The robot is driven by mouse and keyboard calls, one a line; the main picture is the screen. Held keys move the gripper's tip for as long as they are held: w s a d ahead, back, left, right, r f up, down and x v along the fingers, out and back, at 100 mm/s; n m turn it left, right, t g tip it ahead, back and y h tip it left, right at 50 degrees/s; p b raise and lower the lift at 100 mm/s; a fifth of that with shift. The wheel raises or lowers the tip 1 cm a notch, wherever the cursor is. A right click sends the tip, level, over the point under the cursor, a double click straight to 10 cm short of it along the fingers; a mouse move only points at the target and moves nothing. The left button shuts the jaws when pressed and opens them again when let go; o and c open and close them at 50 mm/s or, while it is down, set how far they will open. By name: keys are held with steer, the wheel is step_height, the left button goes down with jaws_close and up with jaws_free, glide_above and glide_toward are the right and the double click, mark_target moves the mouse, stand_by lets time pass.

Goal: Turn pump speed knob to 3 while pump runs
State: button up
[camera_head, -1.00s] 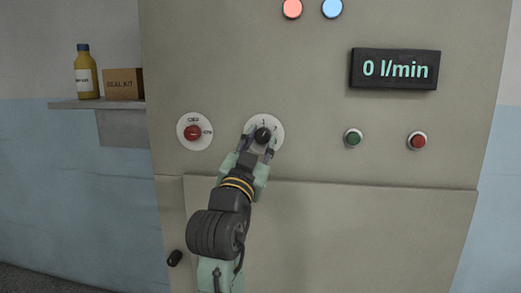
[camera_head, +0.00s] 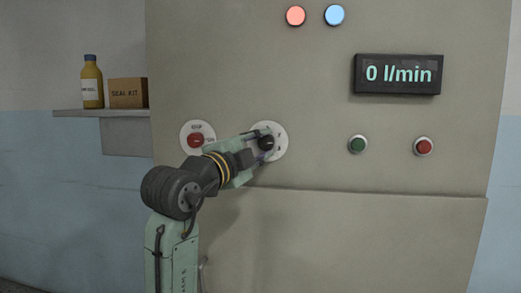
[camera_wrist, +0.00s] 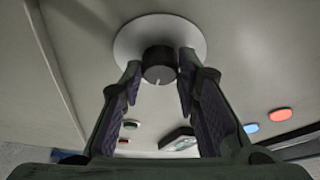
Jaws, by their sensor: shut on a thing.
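The pump speed knob is a black knob (camera_head: 266,142) on a white round dial plate (camera_head: 280,150) in the middle of the panel. My gripper (camera_head: 262,143) is shut on it from the left, partly covering the plate. In the wrist view the knob (camera_wrist: 159,65) sits between the two fingertips, and a pale pointer line shows on its face. Most dial marks are hidden or too small to read. The display (camera_head: 398,74) reads 0 l/min. A red switch knob (camera_head: 195,140) sits on a plate marked OFF and ON, left of the gripper.
A green button (camera_head: 357,145) and a red button (camera_head: 423,147) are to the right. A red lamp (camera_head: 296,16) and a blue lamp (camera_head: 334,15) glow at the top. A shelf (camera_head: 100,113) at left holds a yellow bottle (camera_head: 92,82) and a box (camera_head: 128,93).

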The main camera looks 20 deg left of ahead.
steer(key=m, duration=0.1)
steer(key=m+g, duration=0.2)
steer(key=m, duration=0.1)
steer(key=shift+r+p, duration=0.25)
steer(key=shift+p, duration=0.1)
steer(key=shift+m+g+p, duration=0.3)
steer(key=shift+m+p, duration=0.05)
steer(key=shift+m, duration=0.85)
steer(key=shift+y, duration=0.3)
steer(key=o, duration=1.2)
steer(key=shift+c, duration=0.2)
steer(key=shift+s, duration=0.1)
steer(key=v, duration=1.1)
steer(key=shift+s+r, duration=0.2)
steer(key=shift+s, duration=0.15)
steer(key=shift+a, duration=0.1)
